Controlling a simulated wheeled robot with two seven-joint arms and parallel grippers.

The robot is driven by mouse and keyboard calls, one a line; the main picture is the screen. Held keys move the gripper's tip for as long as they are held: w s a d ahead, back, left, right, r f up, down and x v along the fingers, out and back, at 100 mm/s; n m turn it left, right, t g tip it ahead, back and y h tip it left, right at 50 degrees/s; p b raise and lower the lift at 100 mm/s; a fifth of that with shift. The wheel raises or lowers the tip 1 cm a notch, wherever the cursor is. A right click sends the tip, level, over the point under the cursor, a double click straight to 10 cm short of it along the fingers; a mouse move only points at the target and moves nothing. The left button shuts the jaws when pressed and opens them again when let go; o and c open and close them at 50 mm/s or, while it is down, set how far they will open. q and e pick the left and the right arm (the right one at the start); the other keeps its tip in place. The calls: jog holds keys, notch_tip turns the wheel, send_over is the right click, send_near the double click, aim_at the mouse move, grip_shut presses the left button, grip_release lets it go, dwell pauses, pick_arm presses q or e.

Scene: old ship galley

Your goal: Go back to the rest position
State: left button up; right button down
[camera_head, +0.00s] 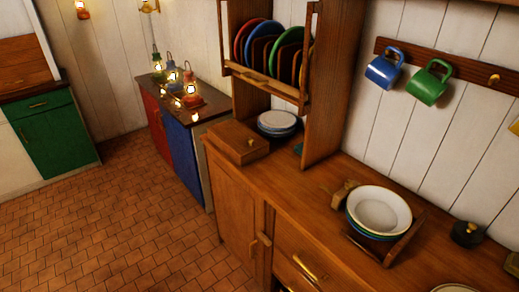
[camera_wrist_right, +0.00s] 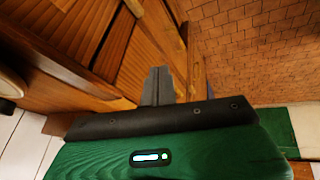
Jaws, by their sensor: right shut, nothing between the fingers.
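My right gripper (camera_wrist_right: 158,72) shows in the right wrist view, with its grey fingers together and nothing between them. Its green body and black bar fill the lower part of that view. The fingers point toward wooden cabinet fronts (camera_wrist_right: 85,35), apart from any loose object as far as I can tell. Neither of my grippers shows in the head view, and my left gripper is in no frame.
A wooden counter (camera_head: 325,192) carries a wooden box (camera_head: 237,142), stacked plates (camera_head: 277,122) and a holder with bowls (camera_head: 379,210). A plate rack (camera_head: 265,79) stands above it. Blue and green mugs (camera_head: 384,68) (camera_head: 429,83) hang on the wall. The tiled floor (camera_head: 120,220) is clear.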

jog(key=s+m+g, duration=0.2)
jog(key=s, duration=0.3)
notch_tip(320, 180, down, 31)
jog(key=g, duration=0.1)
jog(key=s+d+f+g, duration=0.1)
jog(key=s+d+f, duration=0.2)
jog(key=s+f, duration=1.6)
jog(key=shift+s+f+y, duration=0.2)
jog(key=shift+f+y, duration=0.1)
